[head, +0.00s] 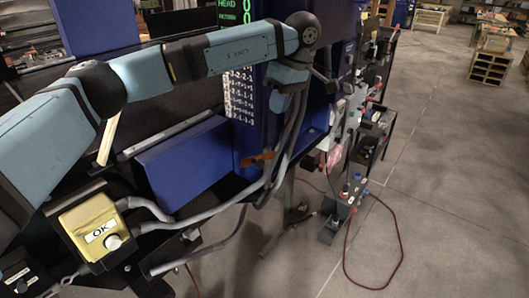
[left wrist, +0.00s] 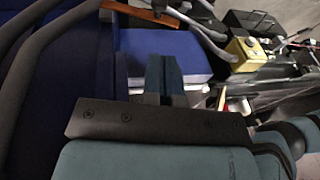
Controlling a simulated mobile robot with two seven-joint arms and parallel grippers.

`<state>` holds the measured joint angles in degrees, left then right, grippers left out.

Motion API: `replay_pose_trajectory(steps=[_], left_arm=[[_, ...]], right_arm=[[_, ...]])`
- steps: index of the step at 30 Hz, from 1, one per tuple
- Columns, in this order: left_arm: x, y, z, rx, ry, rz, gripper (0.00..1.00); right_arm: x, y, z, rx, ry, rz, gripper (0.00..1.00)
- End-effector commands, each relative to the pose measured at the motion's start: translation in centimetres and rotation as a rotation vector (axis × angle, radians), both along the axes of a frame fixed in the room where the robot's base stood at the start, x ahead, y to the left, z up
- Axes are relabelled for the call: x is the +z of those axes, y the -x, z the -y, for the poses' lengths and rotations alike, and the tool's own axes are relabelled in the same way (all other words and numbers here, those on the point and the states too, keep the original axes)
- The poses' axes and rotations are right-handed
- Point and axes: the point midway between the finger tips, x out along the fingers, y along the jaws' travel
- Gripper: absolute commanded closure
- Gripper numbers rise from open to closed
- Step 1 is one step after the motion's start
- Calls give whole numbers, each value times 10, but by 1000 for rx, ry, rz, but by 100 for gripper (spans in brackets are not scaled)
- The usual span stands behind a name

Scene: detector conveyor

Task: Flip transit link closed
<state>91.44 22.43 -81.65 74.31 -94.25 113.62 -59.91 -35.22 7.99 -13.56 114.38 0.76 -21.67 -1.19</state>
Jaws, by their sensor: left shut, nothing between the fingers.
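An orange-brown flat piece (head: 258,160), perhaps the transit link, sits at the lower front of the blue cabinet, beside grey hoses. I cannot tell how far it is swung. It also shows at the top edge of the left wrist view (left wrist: 158,13), partly cut off. My left arm reaches across the head view to the cabinet. My left gripper (head: 277,102) points down in front of the cabinet, above the orange-brown piece and apart from it. In the left wrist view its fingers (left wrist: 163,62) are shut and empty. My right gripper is not in view.
A yellow box (head: 91,226) with an OK label and a round knob stands at the lower left. Grey hoses (head: 215,208) run from it to the cabinet (head: 245,125). A blue panel (head: 185,160) lies left of the cabinet. A red cable (head: 400,245) loops over open floor at right.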

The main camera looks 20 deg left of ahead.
Motion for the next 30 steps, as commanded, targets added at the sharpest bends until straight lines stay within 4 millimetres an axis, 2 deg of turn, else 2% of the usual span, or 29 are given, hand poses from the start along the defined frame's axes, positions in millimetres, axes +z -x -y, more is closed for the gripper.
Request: replay_pose_trajectory(steps=[5,8,21,27,30], left_arm=[[-3,0,0,0,2,-1,100],[-11,2,-3,-1,1,-1,100],[-95,13,-22,0,2,-4,100],[-123,16,-29,1,3,-2,100],[-131,17,-31,1,3,-1,100]], right_arm=[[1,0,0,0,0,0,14],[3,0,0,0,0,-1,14],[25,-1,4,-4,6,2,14],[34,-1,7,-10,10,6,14],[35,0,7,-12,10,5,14]])
